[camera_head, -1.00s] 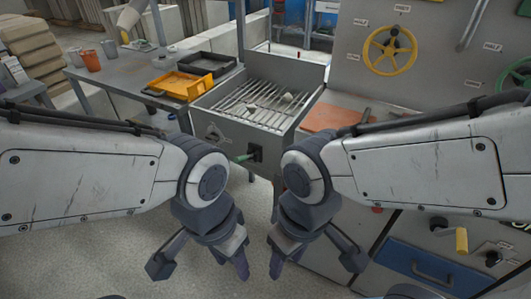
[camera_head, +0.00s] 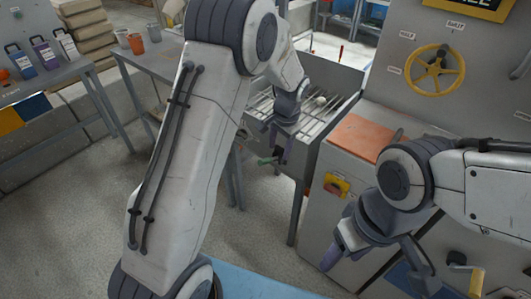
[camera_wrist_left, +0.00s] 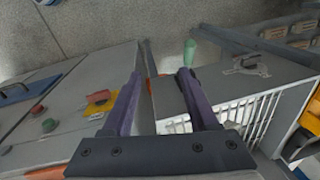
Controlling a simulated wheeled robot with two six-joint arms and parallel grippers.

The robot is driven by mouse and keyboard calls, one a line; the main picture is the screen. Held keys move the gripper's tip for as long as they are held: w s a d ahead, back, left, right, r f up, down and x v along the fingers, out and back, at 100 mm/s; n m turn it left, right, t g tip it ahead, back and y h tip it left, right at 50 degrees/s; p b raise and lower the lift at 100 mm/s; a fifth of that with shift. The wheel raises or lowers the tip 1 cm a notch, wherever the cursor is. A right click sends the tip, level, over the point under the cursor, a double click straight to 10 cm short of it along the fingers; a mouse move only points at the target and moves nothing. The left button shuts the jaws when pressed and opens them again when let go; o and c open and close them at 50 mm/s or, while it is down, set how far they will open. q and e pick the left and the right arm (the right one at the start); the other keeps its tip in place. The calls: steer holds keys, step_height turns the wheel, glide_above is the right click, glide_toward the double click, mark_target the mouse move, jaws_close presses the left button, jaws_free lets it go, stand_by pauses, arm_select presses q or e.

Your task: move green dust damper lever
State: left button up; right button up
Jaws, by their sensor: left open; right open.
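The green lever (camera_head: 267,161) sticks out from the front of the grey grated box (camera_head: 330,125). My left gripper (camera_head: 274,140) is at that box front, just above the lever, open and empty. In the left wrist view the green lever (camera_wrist_left: 189,52) shows just beyond the tip of the right-hand finger, not between the fingers of the gripper (camera_wrist_left: 160,77). Whether finger and lever touch I cannot tell. The lever's mount is largely hidden by the gripper. My right gripper (camera_head: 375,258) is open and empty, low at the right in front of the cabinet.
A red knob on a yellow plate (camera_head: 337,185) is on the cabinet front, right of the box. An orange plate (camera_head: 362,137) lies on the cabinet top. A yellow handwheel (camera_head: 436,70) is on the panel behind. Bare floor (camera_head: 70,220) lies at the left.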

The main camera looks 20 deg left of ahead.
arm_select(q)
glide_above(262, 162)
steer(key=d, duration=0.1)
step_height(262, 162, down, 4)
steer(key=f+p, duration=0.1)
steer(key=f, duration=0.2)
steer(key=w+a+f+p, duration=0.1)
steer(key=f, duration=0.6)
steer(key=shift+w+a+p, duration=0.2)
steer(key=shift+w+p, duration=0.05)
steer(key=shift+p, duration=0.15)
jaws_close()
stand_by(0.5)
